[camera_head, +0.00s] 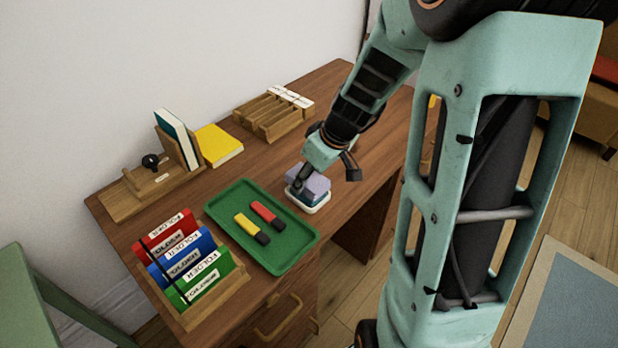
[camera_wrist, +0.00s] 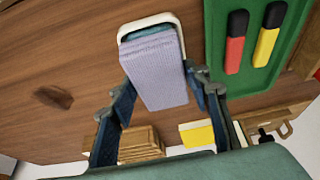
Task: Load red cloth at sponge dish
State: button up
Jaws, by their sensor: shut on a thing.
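My gripper (camera_head: 322,176) is shut on a lavender block-like folded cloth (camera_head: 314,183), which also fills the space between the fingers in the wrist view (camera_wrist: 158,78). The cloth is right over a small white dish (camera_head: 312,209) on the desk. A blue-teal piece (camera_head: 311,196) shows in the dish under the cloth; the dish's white rim shows at the top of the wrist view (camera_wrist: 126,27). I cannot tell whether the cloth touches the blue piece. I see no red cloth on the desk.
A green tray (camera_head: 222,205) with a red and a yellow marker lies left of the dish. Folders in a rack (camera_head: 190,262), a book stand (camera_head: 160,190), a yellow book (camera_head: 218,144) and a slotted wooden organizer (camera_head: 270,118) stand around. Bare desk lies behind the dish.

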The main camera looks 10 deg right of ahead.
jog(key=shift+r+p, duration=1.35)
jog(key=shift+r, duration=1.3)
jog(key=shift+s+a+r+m+h, duration=0.1)
jog(key=shift+r+m+h, duration=0.2)
jog(key=shift+r+m, duration=0.35)
jog(key=shift+s+r+m+h, duration=0.1)
jog(key=shift+r+m+h, duration=0.2)
jog(key=shift+m, duration=0.55)
notch_tip(320, 180, up, 16)
jog(key=w+m+h+p, duration=0.1)
jog(key=w+m+p, duration=0.1)
jog(key=p, duration=1.5)
jog(key=shift+w+r+m+t+p, duration=0.15)
jog(key=shift+w+m+t+p, duration=0.2)
jog(key=shift+m, duration=0.55)
